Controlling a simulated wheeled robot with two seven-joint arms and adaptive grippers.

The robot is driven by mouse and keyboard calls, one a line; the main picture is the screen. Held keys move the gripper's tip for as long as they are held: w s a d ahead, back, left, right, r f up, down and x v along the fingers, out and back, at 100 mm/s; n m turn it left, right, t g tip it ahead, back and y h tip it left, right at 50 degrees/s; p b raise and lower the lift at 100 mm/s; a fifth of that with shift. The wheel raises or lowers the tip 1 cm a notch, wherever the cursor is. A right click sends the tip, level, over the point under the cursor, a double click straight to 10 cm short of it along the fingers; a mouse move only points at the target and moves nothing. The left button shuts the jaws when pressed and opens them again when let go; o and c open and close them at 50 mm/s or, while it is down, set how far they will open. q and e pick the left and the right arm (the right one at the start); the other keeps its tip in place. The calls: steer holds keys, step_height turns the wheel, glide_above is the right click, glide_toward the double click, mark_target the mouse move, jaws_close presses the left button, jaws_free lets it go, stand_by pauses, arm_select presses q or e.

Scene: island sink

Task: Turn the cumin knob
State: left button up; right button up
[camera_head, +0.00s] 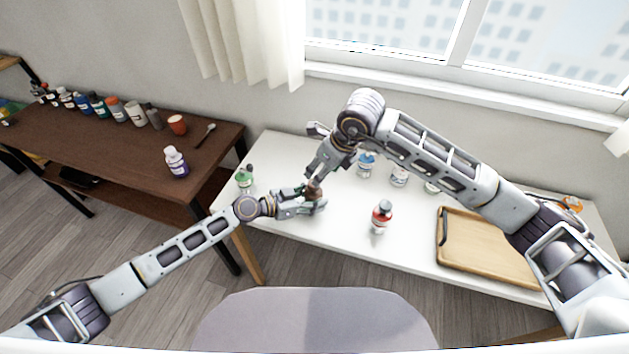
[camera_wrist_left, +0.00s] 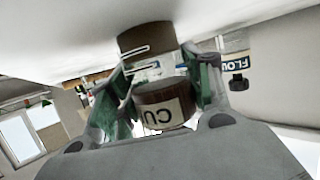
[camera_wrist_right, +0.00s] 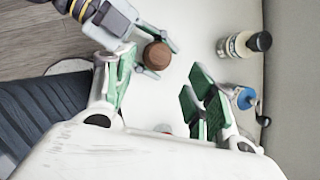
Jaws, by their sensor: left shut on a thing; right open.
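The cumin jar stands on the white table, with its brown round knob (camera_head: 313,190) on top. My left gripper (camera_head: 318,205) is shut around the jar from the left, a finger on either side. My right gripper (camera_head: 317,173) is open and comes from behind and above. In the right wrist view the brown knob (camera_wrist_right: 157,55) lies just beyond the open fingers (camera_wrist_right: 165,80), not clearly touching them. The head view partly hides the jar behind the grippers.
A green bottle (camera_head: 245,179) stands at the table's left, a red one (camera_head: 381,216) to the right of the jar. Blue-labelled bottles (camera_head: 366,165) stand behind. A wooden tray (camera_head: 455,262) lies at right. A dark side table (camera_head: 213,152) holds several bottles.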

glide_above(314, 199)
steer(key=w, duration=0.3)
steer(key=shift+s+f, duration=0.15)
steer(key=shift+f, duration=3.6)
steer(key=shift+c, duration=0.2)
steer(key=c, duration=1)
steer(key=shift+m, duration=0.5)
steer(key=shift+m+t+h, duration=0.6)
steer(key=shift+m+h, duration=0.3)
steer(key=shift+m, duration=1.3)
